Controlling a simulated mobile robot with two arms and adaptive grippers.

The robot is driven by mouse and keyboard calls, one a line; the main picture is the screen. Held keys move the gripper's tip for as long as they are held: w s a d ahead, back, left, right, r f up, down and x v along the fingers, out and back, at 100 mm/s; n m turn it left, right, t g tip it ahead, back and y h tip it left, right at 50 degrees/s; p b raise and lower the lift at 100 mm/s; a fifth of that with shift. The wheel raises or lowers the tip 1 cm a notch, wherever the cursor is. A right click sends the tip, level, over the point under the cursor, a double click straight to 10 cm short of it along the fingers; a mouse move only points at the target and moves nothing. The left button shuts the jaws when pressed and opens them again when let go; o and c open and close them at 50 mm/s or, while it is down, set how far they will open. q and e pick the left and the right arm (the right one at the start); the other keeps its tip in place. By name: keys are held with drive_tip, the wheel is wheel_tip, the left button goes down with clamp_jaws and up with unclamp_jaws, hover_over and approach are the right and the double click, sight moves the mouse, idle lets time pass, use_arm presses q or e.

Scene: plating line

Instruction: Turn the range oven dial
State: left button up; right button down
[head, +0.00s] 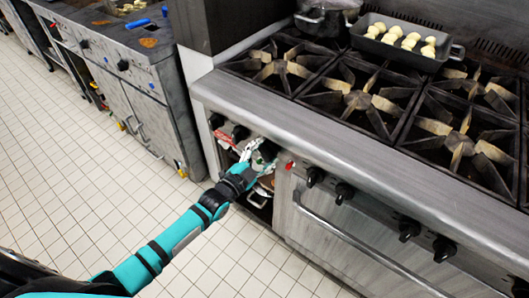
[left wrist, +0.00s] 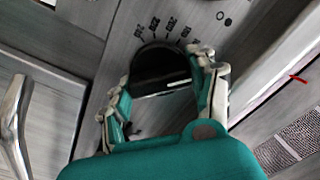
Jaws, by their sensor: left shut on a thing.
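The range (head: 330,120) fills the right of the head view, with its control panel facing me. My left gripper (head: 262,152) reaches the left part of this panel. In the left wrist view, the oven dial (left wrist: 160,65) is a black round knob with printed numbers around its upper edge. The fingers of my left gripper (left wrist: 165,95) lie on both sides of the dial and are shut on it. In the head view the hand hides this dial. My right gripper is in neither view.
Several black knobs, such as one at the panel's middle (head: 344,192), line the range front. An oven door handle (head: 350,240) sticks out below. A grey tray (head: 400,44) with pale round food and a dark pot (head: 318,20) stand on the burners. Tiled floor (head: 100,190) is clear at left.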

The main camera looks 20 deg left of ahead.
use_arm(q)
drive_tip(key=n, duration=0.2)
drive_tip(key=shift+n, duration=0.3)
drive_tip(key=n+p, duration=0.1)
drive_tip(key=n, duration=0.2)
drive_tip(key=shift+n, duration=0.3)
drive_tip(key=n, duration=0.3)
drive_tip(key=shift+a+n, duration=0.1)
drive_tip(key=shift+n, duration=1.1)
drive_tip(key=o, duration=1.1)
